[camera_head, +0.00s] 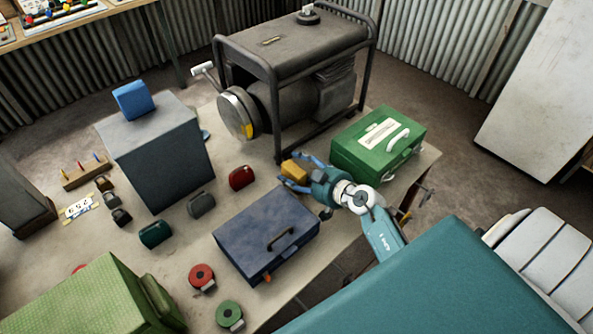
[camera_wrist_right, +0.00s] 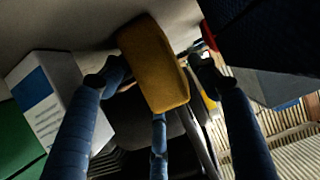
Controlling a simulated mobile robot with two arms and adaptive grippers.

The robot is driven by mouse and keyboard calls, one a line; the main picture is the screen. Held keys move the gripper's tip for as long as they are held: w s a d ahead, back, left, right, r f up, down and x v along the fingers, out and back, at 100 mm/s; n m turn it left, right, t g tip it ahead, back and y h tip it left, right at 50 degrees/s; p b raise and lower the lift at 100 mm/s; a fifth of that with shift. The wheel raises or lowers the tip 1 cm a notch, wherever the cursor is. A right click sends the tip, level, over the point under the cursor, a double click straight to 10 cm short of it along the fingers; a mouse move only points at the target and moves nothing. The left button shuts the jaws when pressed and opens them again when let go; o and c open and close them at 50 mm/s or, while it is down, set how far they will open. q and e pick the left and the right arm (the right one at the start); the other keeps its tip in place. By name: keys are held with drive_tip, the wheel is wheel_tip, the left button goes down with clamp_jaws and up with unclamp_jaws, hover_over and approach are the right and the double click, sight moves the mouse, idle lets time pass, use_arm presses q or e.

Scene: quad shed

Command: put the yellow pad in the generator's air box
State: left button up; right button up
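The yellow pad (camera_head: 294,170) is a small thick block at the fingertips of my right gripper (camera_head: 293,172), in front of the generator. In the right wrist view the pad (camera_wrist_right: 155,65) sits tilted between the blue fingers of that gripper (camera_wrist_right: 157,70), which close around it; exact contact on its right side is hard to see. The generator (camera_head: 300,75) is a dark framed machine at the back. On its near left end is a round, pale-rimmed housing (camera_head: 236,112) with a bit of yellow showing, perhaps the air box. My left gripper is out of view.
A green case (camera_head: 378,143) stands right of my right gripper, and a dark blue toolbox (camera_head: 265,235) in front of it. A red pouch (camera_head: 241,177) lies left. A grey cabinet (camera_head: 160,150) carries a blue block (camera_head: 133,100). Bare tabletop shows between the cabinet and the generator.

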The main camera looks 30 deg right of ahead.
drive_tip(key=shift+r, duration=0.15)
drive_tip(key=shift+s+r, duration=0.15)
drive_tip(key=shift+s, duration=0.2)
drive_tip(key=v, duration=1.1)
drive_tip(key=shift+r, duration=0.15)
drive_tip(key=shift+s+d, duration=0.15)
drive_tip(key=shift+s, duration=0.05)
